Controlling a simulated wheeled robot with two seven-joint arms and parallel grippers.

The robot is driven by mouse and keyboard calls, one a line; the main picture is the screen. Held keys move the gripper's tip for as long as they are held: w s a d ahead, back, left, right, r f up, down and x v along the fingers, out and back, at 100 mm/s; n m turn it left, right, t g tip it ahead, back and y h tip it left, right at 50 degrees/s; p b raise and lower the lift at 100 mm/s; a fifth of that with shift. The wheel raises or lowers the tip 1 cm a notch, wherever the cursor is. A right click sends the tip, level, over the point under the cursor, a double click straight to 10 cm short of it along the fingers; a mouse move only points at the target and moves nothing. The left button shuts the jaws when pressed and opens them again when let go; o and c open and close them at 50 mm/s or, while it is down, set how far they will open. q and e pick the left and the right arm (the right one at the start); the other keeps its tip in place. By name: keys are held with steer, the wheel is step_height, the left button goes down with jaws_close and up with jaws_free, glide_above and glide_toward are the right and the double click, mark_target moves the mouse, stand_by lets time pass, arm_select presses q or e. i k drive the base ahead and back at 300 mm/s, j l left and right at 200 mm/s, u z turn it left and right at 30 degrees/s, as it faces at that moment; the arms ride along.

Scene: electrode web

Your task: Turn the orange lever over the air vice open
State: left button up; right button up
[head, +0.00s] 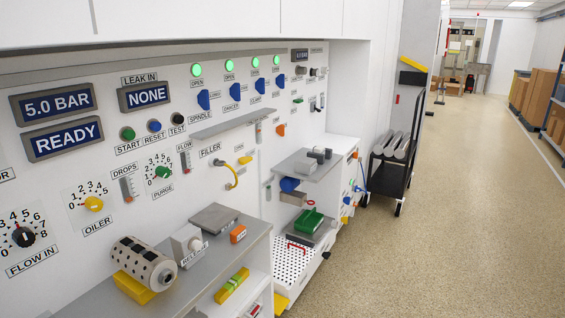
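A small orange lever (280,130) sits on the white wall panel, right of the middle, above a grey shelf. It is too small for me to tell its exact position or read any label by it. Below it and to the right, a blue round part (289,184) and a grey block (293,198) show under the shelf; I cannot tell whether they are the air vice. Neither of my grippers is in view.
A grey bench (205,268) at the front holds a perforated cylinder (143,264) on a yellow block and an orange box (238,234). A black cart (391,170) stands farther right. The floor (455,220) at right is clear.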

mark_target(280, 129)
steer(key=i, duration=1.35)
steer(key=z, duration=1.15)
steer(key=i, duration=4.55)
